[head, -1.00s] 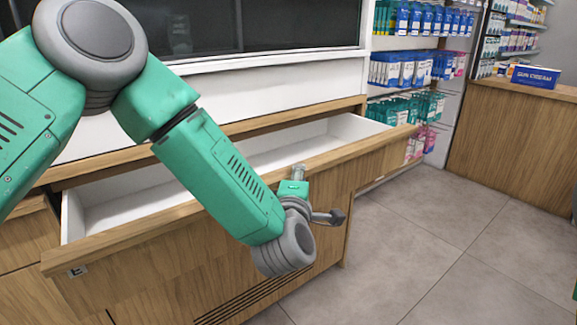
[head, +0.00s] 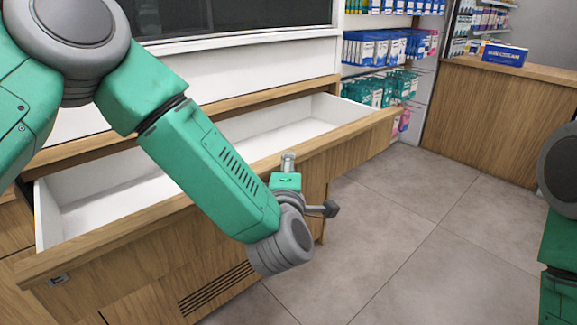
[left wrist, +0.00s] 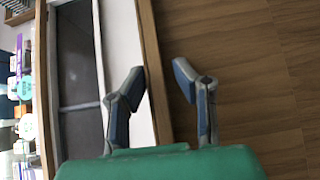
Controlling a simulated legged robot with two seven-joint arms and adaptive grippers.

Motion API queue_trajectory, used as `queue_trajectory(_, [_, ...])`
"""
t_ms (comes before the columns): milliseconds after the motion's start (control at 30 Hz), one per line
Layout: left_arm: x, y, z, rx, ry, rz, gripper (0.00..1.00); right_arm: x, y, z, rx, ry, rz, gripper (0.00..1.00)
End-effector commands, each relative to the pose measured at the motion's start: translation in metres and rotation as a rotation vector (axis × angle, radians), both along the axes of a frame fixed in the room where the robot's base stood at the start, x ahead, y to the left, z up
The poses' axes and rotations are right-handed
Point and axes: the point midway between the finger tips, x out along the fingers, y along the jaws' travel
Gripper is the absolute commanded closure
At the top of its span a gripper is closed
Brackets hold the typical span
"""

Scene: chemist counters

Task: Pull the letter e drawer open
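The letter e drawer (head: 110,262) stands pulled out from the wooden counter, with its white, empty inside showing. A small label (head: 58,280), too small to read surely, is at the left of its front. My left gripper (head: 288,162) is at the drawer's front edge, right of the middle, partly hidden by its own wrist. In the left wrist view the left gripper (left wrist: 158,77) is open, one finger on each side of the drawer's top front rim (left wrist: 153,60). I cannot tell if a finger touches it. My right gripper is out of view; part of my right arm shows at the right edge.
Shelves (head: 385,50) with blue and teal packs stand behind the drawer's right end. A second wooden counter (head: 490,115) with a blue box (head: 504,54) stands at the back right. The grey tiled floor (head: 420,235) is clear.

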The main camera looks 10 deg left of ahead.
Motion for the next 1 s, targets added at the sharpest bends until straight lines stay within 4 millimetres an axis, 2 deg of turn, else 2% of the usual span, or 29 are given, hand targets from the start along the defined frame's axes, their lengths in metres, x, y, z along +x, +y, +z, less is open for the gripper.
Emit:
queue_trajectory(267, [0.000,-0.001,0.002,-0.001,-0.004,-0.001,0.76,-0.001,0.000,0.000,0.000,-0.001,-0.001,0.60])
queue_trajectory(367, [-0.006,-0.001,0.002,-0.002,-0.004,-0.002,0.76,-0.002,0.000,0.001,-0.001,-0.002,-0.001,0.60])
queue_trajectory(467, [-0.021,-0.004,0.002,-0.002,-0.003,-0.003,0.76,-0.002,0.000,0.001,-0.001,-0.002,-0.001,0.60])
queue_trajectory(800, [-0.091,-0.014,0.000,0.002,0.000,-0.004,0.76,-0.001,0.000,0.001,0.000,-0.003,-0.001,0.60])
queue_trajectory(1000, [-0.113,-0.018,0.000,0.002,-0.001,-0.002,0.76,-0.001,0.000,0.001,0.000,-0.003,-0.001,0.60])
